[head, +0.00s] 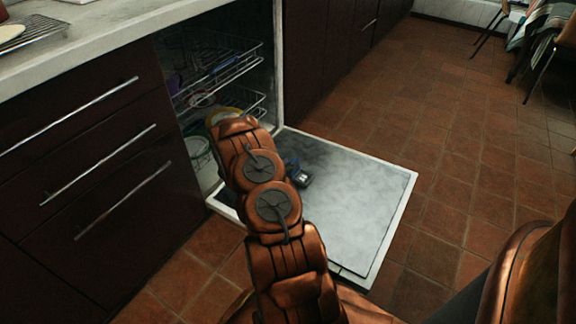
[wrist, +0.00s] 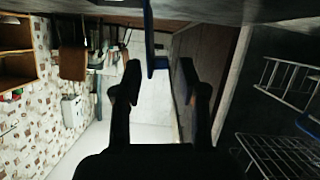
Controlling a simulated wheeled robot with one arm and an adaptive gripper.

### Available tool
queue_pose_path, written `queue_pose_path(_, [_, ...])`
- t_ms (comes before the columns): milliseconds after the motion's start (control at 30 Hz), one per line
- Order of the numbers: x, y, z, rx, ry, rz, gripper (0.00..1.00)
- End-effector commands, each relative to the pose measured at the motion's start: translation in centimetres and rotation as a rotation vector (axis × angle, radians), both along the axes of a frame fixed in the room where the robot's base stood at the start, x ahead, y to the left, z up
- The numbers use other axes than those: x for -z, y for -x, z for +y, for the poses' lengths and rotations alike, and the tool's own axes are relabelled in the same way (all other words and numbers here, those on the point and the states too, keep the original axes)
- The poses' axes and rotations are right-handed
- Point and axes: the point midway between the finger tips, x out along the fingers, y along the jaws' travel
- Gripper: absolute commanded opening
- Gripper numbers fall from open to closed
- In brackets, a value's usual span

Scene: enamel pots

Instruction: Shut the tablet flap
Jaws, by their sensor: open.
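The blue tablet flap (wrist: 150,40) stands open from the inner face of the lowered dishwasher door (wrist: 215,12) in the wrist view. That view looks upside down, so the flap hangs from the top. My gripper (wrist: 159,76) is open, with the flap between its two dark fingers in the picture, closer to the left one. I cannot tell whether they touch. In the head view, a small blue patch (head: 291,165) shows beside my arm over the door (head: 365,195); my arm hides much of that area.
The dishwasher racks (head: 225,68) sit inside the open cavity, with dishes in them. Dark drawers (head: 85,150) with long handles stand to the left under the counter (head: 75,40). The tiled floor (head: 450,140) is clear to the right of the door.

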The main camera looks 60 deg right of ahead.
Motion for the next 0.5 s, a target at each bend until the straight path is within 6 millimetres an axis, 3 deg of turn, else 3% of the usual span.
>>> queue_pose_path(333, [0.06, -0.06, -0.20, -0.001, 0.001, 0.000, 0.41])
queue_pose_path(500, [0.08, -0.08, -0.18, -0.002, 0.000, -0.001, 0.23])
